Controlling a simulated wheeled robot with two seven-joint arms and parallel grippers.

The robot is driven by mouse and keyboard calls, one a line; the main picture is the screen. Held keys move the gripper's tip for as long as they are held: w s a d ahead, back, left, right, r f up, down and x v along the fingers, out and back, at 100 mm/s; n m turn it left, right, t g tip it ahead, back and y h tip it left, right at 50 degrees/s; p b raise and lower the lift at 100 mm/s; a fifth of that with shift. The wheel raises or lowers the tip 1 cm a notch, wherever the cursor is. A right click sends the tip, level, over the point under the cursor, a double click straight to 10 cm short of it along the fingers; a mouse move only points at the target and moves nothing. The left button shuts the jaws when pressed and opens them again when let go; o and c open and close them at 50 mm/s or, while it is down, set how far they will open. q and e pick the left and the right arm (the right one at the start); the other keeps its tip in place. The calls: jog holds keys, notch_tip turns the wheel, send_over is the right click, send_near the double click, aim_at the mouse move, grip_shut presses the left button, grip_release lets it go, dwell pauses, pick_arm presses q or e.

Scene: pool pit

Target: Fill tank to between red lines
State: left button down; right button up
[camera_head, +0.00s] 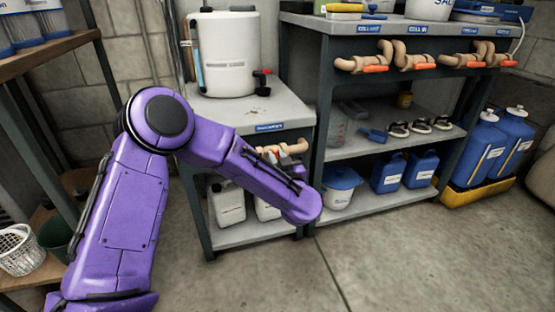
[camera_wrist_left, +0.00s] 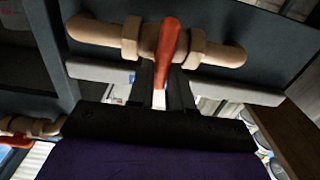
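A white tank (camera_head: 228,55) stands upright on the small left bench, with a narrow vertical blue-and-red strip (camera_head: 196,58) at its left side. Its red lines and liquid level are too small to tell. A beige pipe (camera_head: 268,150) with a valve runs under that bench's front edge. In the left wrist view the valve's red handle (camera_wrist_left: 171,42) sticks out across the pipe (camera_wrist_left: 95,32). My left gripper (camera_wrist_left: 162,88) has its fingers close together on both sides of the handle and appears shut on it. In the head view my purple forearm partly hides this spot. My right gripper is not in view.
A taller shelf (camera_head: 322,100) to the right carries several similar valves (camera_head: 365,64). White jugs (camera_head: 228,203) stand below the small bench. Blue jugs (camera_head: 388,173) and blue drums (camera_head: 485,148) stand further right. A wooden rack (camera_head: 70,45) is at left. The front floor is clear.

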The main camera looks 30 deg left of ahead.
pick_arm(q)
jog(key=n+p, duration=0.2)
jog(key=n, duration=0.1)
jog(key=shift+s+a+f, duration=0.1)
jog(key=shift+s+a, duration=0.05)
jog(key=shift+s, duration=0.15)
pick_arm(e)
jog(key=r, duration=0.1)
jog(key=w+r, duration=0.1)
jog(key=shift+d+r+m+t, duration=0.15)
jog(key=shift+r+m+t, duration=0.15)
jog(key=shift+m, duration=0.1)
pick_arm(q)
jog(key=c, duration=1.1)
grip_release()
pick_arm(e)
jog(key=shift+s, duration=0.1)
pick_arm(q)
jog(key=shift+p, duration=0.3)
